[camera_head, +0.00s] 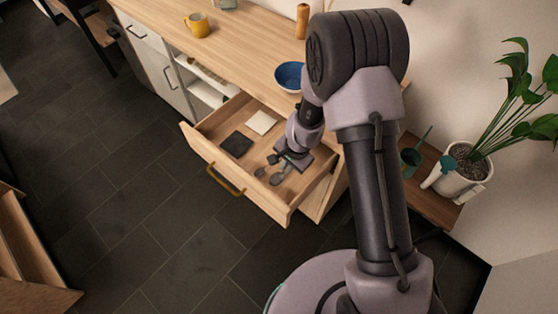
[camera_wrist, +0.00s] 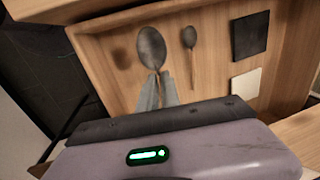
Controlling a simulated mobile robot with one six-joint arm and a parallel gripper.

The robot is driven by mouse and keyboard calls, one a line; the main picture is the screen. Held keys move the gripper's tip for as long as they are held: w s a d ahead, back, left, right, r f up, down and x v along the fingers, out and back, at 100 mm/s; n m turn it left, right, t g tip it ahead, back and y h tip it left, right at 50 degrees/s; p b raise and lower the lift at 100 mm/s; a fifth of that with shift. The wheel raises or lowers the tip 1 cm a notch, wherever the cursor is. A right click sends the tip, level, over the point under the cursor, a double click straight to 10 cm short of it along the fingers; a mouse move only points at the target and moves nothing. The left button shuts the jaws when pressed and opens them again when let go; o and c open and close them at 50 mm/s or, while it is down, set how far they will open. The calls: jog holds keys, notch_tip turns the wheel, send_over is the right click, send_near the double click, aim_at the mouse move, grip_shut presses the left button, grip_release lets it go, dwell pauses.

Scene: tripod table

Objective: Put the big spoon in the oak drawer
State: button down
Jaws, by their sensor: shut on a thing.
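The oak drawer (camera_head: 205,150) is pulled open below the wooden counter. My gripper (camera_head: 288,166) is over the right part of the drawer and is shut on the handle of the big spoon (camera_head: 276,179). In the wrist view, my gripper's fingers (camera_wrist: 157,92) pinch the handle of the big spoon (camera_wrist: 151,47), its grey bowl pointing away from me. A shadow lies apart from the bowl on the drawer floor, so the spoon seems held a little above it. The lower handle is hidden between the fingers.
A smaller spoon (camera_wrist: 190,38) lies in the drawer beside the big one. A dark square (camera_head: 236,144) and a white square (camera_head: 262,122) also lie inside. A blue bowl (camera_head: 290,76) and yellow mug (camera_head: 197,25) stand on the counter. A potted plant (camera_head: 463,175) stands right.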

aim_at(285, 181)
notch_tip(285, 181, down, 7)
jog(key=b, duration=0.4)
jog(key=shift+f, duration=0.2)
jog(key=shift+r, duration=0.2)
jog(key=c, duration=2)
grip_release()
jog(key=shift+f, duration=0.2)
jog(key=o, duration=0.4)
jog(key=shift+o, duration=0.2)
